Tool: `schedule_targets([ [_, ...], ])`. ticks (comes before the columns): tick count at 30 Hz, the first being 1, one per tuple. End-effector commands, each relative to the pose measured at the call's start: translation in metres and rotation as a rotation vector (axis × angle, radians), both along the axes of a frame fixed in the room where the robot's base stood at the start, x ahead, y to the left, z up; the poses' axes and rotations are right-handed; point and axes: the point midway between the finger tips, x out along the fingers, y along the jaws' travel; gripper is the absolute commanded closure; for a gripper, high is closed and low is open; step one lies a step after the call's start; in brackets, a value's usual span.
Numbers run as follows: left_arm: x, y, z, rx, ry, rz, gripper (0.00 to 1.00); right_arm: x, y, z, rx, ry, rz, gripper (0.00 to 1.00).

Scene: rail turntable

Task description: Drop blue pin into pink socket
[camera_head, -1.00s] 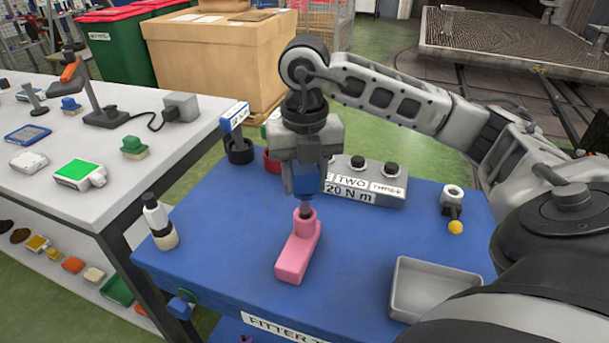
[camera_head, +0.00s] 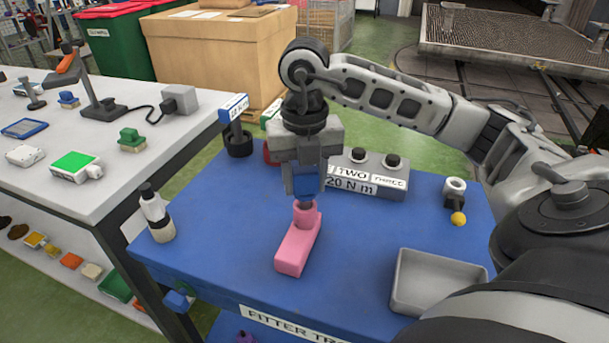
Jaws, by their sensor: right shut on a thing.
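The blue pin (camera_head: 307,183) has a blue head and a short grey shaft below it. My right gripper (camera_head: 306,191) points straight down, shut on the blue head. The pink socket (camera_head: 297,245) is a pink block on the blue table top, with a round collar (camera_head: 307,215) at its far end. The pin is upright over this collar, and the lower end of its shaft meets the collar's mouth. How deep the shaft sits inside is hidden. My left gripper is not in view.
A grey block with black knobs (camera_head: 372,180) stands right of the gripper. A grey tray (camera_head: 430,280) is at the front right and a white bottle (camera_head: 156,214) at the left. The blue table top (camera_head: 225,220) is clear around the socket's left side.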

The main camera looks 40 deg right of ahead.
Motion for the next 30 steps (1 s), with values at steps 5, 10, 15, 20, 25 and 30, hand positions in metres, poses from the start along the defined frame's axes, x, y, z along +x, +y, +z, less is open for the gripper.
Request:
schedule_targets([
  [5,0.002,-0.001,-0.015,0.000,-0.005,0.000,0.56,0.000,0.000,-0.009,-0.001,-0.001,0.000,0.87],
  [10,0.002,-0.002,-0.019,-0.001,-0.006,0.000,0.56,0.000,0.000,-0.014,-0.001,-0.001,0.000,0.87],
  [15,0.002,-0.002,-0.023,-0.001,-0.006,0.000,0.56,0.000,0.000,-0.018,-0.001,-0.001,0.000,0.87],
  [20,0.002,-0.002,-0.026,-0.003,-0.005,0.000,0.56,0.000,0.000,-0.023,-0.001,-0.001,0.000,0.87],
  [25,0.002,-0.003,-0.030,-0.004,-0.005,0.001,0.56,0.000,0.000,-0.027,-0.001,-0.001,0.000,0.87],
  [30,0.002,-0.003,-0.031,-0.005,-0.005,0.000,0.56,0.000,0.000,-0.029,-0.001,-0.001,0.000,0.49],
])
